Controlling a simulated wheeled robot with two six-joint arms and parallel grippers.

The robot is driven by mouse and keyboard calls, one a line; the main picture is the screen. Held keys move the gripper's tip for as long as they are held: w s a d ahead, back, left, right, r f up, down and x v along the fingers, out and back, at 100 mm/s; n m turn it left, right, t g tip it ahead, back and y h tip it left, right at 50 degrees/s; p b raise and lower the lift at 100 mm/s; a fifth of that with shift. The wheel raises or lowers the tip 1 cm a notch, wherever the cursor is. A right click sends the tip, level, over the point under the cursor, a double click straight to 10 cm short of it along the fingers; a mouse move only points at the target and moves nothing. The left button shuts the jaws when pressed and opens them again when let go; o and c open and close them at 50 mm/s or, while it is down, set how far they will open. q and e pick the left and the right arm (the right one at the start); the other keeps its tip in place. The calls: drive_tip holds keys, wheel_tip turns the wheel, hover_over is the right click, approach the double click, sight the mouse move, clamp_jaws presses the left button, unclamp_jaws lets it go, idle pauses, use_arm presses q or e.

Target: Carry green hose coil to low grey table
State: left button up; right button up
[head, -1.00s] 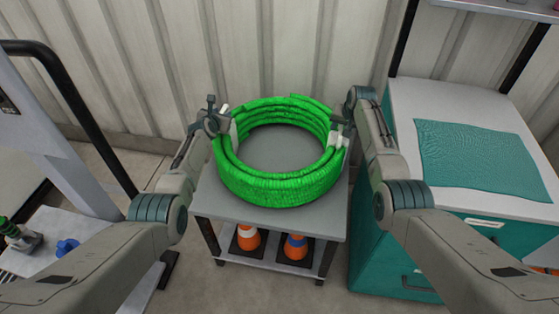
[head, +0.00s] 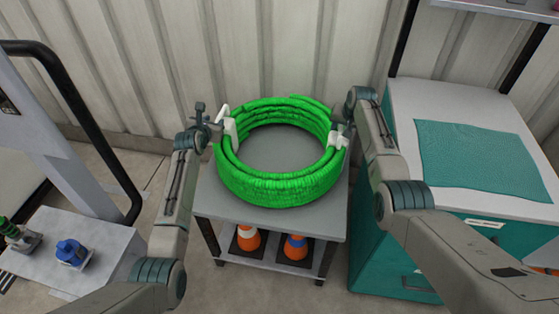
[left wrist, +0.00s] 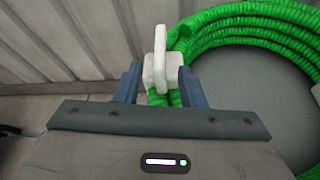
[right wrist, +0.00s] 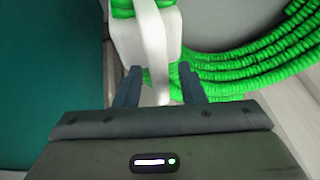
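The green hose coil (head: 275,187) lies flat on a low grey table (head: 280,225). It carries a white clip with a handle on its left side (head: 229,126) and another on its right (head: 337,139). My left gripper (head: 208,118) is open, just left of the left clip. In the left wrist view the fingers (left wrist: 160,85) stand apart, with the clip ahead between them. My right gripper (head: 346,128) is at the right clip. In the right wrist view its fingers (right wrist: 158,82) are spread, with the white handle between them and gaps on both sides.
Orange cones (head: 295,246) stand on the table's lower shelf. A teal cabinet (head: 400,250) with a mat on top is close on the right. A grey platform (head: 95,250) with a blue part is at the left. A corrugated wall (head: 270,50) is behind.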

use_arm(q)
drive_tip(key=shift+v, duration=1.2)
drive_tip(key=shift+s+r, duration=0.1)
drive_tip(key=shift+s, duration=0.1)
use_arm(e)
drive_tip(key=shift+r, duration=0.15)
drive_tip(key=v, duration=1.1)
drive_tip(key=shift+s+r, duration=0.2)
drive_tip(key=shift+r, duration=0.05)
